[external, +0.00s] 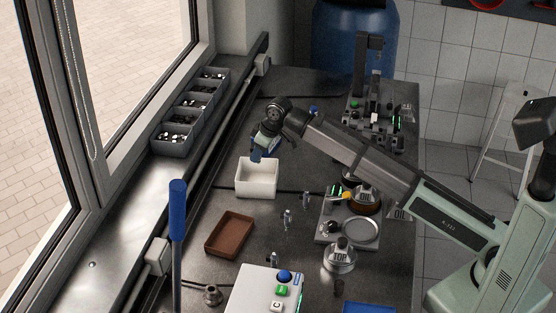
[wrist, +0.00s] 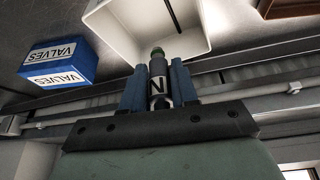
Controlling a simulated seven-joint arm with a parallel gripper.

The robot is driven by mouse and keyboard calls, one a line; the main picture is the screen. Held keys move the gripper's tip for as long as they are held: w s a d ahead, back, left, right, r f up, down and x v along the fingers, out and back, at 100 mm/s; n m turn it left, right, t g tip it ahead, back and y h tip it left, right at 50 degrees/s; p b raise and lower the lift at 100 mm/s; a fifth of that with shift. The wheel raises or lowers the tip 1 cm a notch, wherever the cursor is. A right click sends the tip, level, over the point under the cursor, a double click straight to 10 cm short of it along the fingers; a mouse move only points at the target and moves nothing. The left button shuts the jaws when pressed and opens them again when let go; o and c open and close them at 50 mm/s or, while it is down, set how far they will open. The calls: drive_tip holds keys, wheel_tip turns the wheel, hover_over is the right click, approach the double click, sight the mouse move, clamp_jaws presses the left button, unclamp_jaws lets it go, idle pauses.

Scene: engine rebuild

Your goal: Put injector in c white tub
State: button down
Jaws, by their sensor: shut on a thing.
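My gripper (wrist: 157,84) is shut on an injector (wrist: 158,90), a dark cylinder with a green tip and a white band marked N, held between the two blue fingers. In the external view my gripper (external: 257,156) is at the back edge of the white tub (external: 257,188). In the wrist view the injector's green tip overlaps the near wall of the white tub (wrist: 195,45). The held injector cannot be made out in the external view.
A blue box marked VALVES (wrist: 60,62) is beside the tub in the wrist view. A brown tray (external: 229,234) lies in front of the tub. Small upright metal parts (external: 287,219) stand to its right. A TOP can (external: 340,256) and a control box (external: 262,292) are nearer the front.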

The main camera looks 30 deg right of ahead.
drive_tip(key=shift+w+d+m, duration=0.15)
drive_tip(key=shift+w+m, duration=0.05)
drive_tip(key=shift+m, duration=0.3)
drive_tip(key=shift+f, duration=0.25)
approach(259, 175)
drive_tip(key=shift+s+a+f, duration=0.25)
drive_tip(key=shift+a+f, duration=0.5)
drive_tip(key=shift+a, duration=0.05)
drive_tip(key=shift+s+a+f, duration=0.3)
drive_tip(key=shift+a+f, duration=0.4)
drive_tip(key=shift+a, duration=0.1)
drive_tip(key=shift+s+a+f, duration=0.25)
drive_tip(key=shift+a+f, duration=0.5)
drive_tip(key=shift+f, duration=0.1)
drive_tip(key=c, duration=0.9)
unclamp_jaws()
drive_tip(key=shift+o, duration=0.2)
drive_tip(key=v, duration=1.2)
drive_tip(key=shift+s, duration=0.2)
drive_tip(key=shift+w, duration=0.1)
